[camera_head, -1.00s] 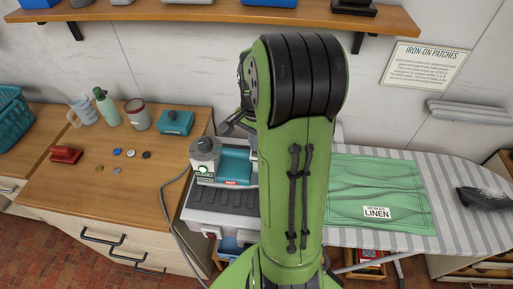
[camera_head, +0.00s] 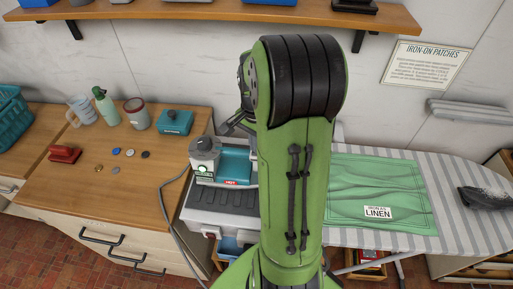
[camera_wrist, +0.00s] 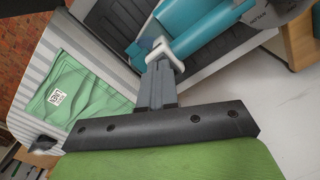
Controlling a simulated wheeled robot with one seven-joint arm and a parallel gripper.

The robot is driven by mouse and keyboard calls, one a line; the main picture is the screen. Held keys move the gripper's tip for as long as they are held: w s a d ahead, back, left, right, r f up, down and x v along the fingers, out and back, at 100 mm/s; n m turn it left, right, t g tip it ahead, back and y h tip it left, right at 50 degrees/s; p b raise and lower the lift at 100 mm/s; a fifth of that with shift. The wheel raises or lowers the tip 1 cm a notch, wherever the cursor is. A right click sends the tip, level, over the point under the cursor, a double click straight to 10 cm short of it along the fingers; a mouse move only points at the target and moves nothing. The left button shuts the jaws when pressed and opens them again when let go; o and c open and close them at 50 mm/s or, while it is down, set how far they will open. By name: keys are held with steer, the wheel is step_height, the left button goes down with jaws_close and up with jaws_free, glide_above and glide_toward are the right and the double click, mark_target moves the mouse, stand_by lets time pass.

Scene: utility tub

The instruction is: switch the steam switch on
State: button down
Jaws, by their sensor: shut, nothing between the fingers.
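The teal iron (camera_head: 236,163) stands on a grey station at the left end of the ironing board. A grey round dial unit (camera_head: 205,146) sits at its left, with a small bright greenish spot (camera_head: 202,169) on its front. A red "HOT" label (camera_head: 231,183) is on the front edge. I cannot make out the steam switch for certain. My gripper (camera_wrist: 163,53) is shut and empty in the wrist view, its pale tips beside or over the teal iron body (camera_wrist: 200,33); contact is unclear. In the head view my arm hides the gripper and the iron's right side.
Green linen (camera_head: 378,193) lies on the striped board to the right. A cord (camera_head: 166,213) runs down left of the station. The wooden counter holds a mug (camera_head: 83,111), a spray bottle (camera_head: 106,107), a jar (camera_head: 137,114), a teal box (camera_head: 174,122) and several buttons. A shelf (camera_head: 215,14) hangs above.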

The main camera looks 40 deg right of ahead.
steer(key=shift+f+b, duration=0.35)
steer(key=shift+f, duration=0.15)
steer(key=shift+r, duration=0.1)
step_height(320, 180, up, 7)
steer(key=p, duration=0.6)
stand_by(0.5)
